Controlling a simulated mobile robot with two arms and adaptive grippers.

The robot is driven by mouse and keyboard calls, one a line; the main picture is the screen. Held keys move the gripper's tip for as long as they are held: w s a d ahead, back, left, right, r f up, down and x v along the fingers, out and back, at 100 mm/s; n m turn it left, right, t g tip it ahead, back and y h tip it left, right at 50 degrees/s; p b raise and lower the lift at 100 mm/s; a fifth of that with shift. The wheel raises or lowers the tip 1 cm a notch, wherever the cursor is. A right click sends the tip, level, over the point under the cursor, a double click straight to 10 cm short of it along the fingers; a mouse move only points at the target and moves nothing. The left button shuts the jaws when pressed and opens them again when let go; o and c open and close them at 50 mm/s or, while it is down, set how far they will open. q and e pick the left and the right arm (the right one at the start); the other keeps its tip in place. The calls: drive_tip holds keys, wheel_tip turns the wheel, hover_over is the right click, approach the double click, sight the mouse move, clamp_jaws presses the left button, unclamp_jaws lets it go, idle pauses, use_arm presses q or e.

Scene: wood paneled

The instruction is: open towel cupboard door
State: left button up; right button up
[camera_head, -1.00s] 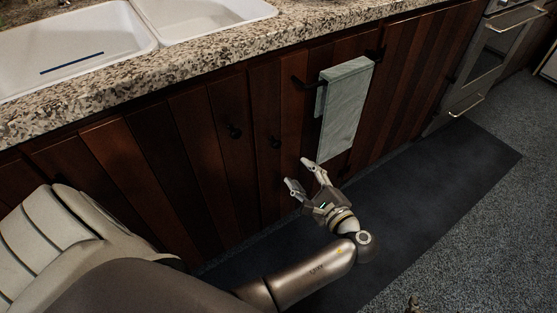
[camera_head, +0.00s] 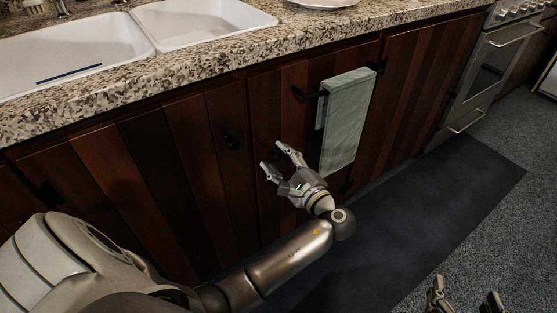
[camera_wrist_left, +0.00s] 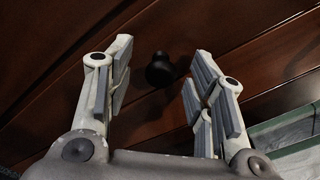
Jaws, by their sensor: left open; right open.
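The towel cupboard door (camera_head: 298,97) is dark wood and closed, with a pale green towel (camera_head: 345,120) hanging from a dark bar on its front. My left gripper (camera_head: 277,157) is open and empty in front of this door, left of the towel. In the left wrist view, a round black knob (camera_wrist_left: 160,70) lies between and beyond the open fingers (camera_wrist_left: 157,80), apart from them. In the head view the gripper hides most of that knob. The towel (camera_wrist_left: 290,135) also shows at the right of the wrist view. My right gripper (camera_head: 465,298) is open at the bottom edge, away from the cupboard.
Another black knob (camera_head: 232,143) sits on the neighbouring door to the left. The granite counter (camera_head: 240,52) with a white double sink (camera_head: 200,22) overhangs the doors. An oven (camera_head: 490,75) stands at right. A dark mat (camera_head: 430,190) covers the clear floor in front.

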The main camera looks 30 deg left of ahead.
use_arm(q)
drive_tip(key=shift+w+a, duration=0.1)
drive_tip(key=shift+a, duration=0.15)
clamp_jaws()
drive_tip(key=shift+d, duration=0.1)
idle(0.3)
